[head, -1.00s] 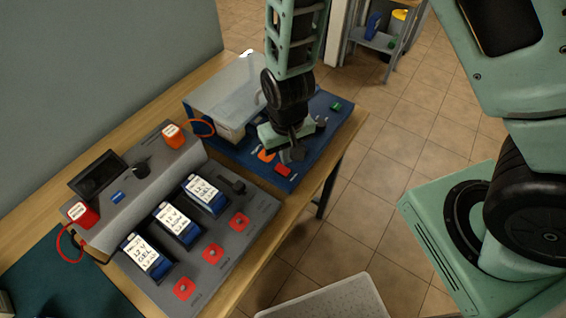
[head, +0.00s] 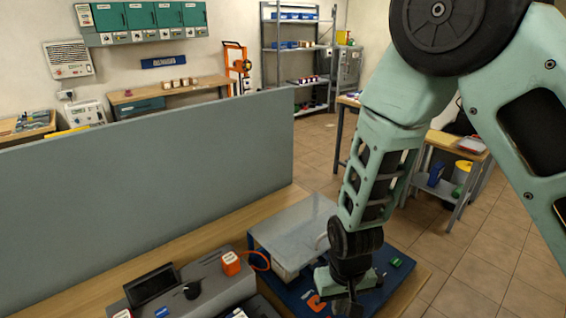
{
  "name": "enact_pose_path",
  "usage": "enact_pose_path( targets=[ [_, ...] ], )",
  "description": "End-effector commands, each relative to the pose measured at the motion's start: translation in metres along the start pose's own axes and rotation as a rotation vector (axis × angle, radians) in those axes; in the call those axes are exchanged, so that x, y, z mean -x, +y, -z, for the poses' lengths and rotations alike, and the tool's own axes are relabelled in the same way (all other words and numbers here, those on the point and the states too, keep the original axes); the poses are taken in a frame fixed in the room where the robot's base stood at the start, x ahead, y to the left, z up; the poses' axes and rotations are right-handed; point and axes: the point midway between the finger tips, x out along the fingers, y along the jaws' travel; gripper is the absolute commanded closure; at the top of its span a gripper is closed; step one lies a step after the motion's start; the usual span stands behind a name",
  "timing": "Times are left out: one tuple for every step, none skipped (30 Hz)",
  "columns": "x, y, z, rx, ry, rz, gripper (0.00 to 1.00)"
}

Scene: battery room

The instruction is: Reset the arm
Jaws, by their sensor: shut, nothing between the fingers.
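My arm reaches down from the upper right in the head view. My gripper (head: 352,303) points downward over the blue panel (head: 387,286) on the wooden bench, at the bottom of the view. Its fingers are shut with nothing between them, and their tips are partly cut off by the lower edge. I cannot tell whether they touch the panel. A clear-lidded box (head: 295,232) stands just left of my gripper. An orange part (head: 316,303) and a green part (head: 396,262) lie near it on the panel.
A grey console (head: 205,283) with a dark screen (head: 150,285) and an orange plug (head: 231,262) is at bottom left. A grey partition (head: 150,170) runs behind the bench. A side table (head: 455,143) stands at right, with open tiled floor (head: 480,240) before it.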

Motion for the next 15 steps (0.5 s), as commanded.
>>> enact_pose_path(
  targets=[
    [0.006, -0.006, -0.002, 0.015, 0.001, 0.018, 1.0],
    [0.011, -0.01, -0.005, 0.029, 0.0, 0.03, 1.0],
    [0.02, -0.016, -0.01, 0.05, -0.003, 0.048, 1.0],
    [0.027, -0.021, -0.014, 0.07, -0.005, 0.063, 1.0],
    [0.035, -0.025, -0.019, 0.092, -0.007, 0.077, 1.0],
    [0.046, -0.03, -0.028, 0.127, -0.01, 0.094, 1.0],
    [0.055, -0.034, -0.034, 0.155, -0.011, 0.106, 1.0],
    [0.063, -0.037, -0.041, 0.183, -0.011, 0.116, 1.0],
    [0.073, -0.04, -0.051, 0.22, -0.011, 0.125, 1.0],
    [0.08, -0.041, -0.059, 0.249, -0.01, 0.13, 1.0],
    [0.087, -0.042, -0.067, 0.279, -0.009, 0.132, 1.0],
    [0.095, -0.042, -0.077, 0.318, -0.006, 0.132, 1.0],
    [0.101, -0.042, -0.085, 0.346, -0.005, 0.13, 1.0],
    [0.106, -0.041, -0.093, 0.375, -0.002, 0.126, 1.0],
    [0.112, -0.039, -0.103, 0.41, 0.003, 0.118, 1.0]
  ],
)
